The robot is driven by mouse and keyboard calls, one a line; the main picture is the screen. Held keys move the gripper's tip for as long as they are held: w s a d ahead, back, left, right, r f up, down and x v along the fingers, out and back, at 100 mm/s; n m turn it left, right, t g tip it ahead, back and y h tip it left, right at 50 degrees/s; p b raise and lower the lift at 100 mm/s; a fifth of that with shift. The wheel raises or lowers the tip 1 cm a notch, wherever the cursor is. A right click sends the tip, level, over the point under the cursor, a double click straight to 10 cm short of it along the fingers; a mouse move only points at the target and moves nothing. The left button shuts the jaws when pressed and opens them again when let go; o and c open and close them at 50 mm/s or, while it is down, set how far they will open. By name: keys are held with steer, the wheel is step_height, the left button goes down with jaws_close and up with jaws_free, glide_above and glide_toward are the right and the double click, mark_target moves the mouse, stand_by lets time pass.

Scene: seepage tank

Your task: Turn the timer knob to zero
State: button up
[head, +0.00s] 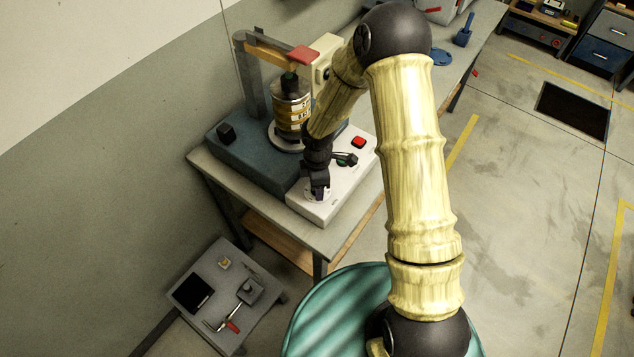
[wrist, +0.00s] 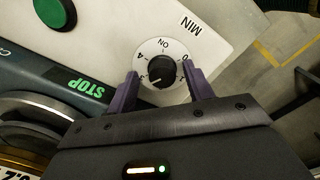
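The timer knob (wrist: 161,71) is a black round knob on a white dial (wrist: 181,50) with numbers and the words ON and MIN, set in a pale control panel. In the wrist view my gripper (wrist: 163,80) has its two purple fingers apart, one on each side of the knob, with visible gaps to it. The knob's white pointer mark shows at its lower left side. In the head view my gripper (head: 318,188) is over the front end of the white panel (head: 306,208) and hides most of the knob.
A green button (wrist: 50,12) and a STOP label lie beside the dial in the wrist view. A red button (head: 358,142) is farther back on the panel. A machine with a metal cylinder (head: 291,105) stands left of my arm. A low grey stand (head: 205,263) with tools is at lower left.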

step_height(320, 180, up, 17)
steer(key=b, duration=0.1)
steer(key=shift+r, duration=0.15)
stand_by(0.5)
stand_by(0.4)
steer(key=s+d+r+m+t, duration=0.2)
steer(key=s+d+m, duration=1)
steer(key=m, duration=0.7)
steer(key=shift+s+d+r+t, duration=0.25)
steer(key=shift+s+d+t, duration=0.1)
steer(key=shift+d, duration=0.4)
steer(key=shift+w+m, duration=0.1)
steer(key=shift+m, duration=0.2)
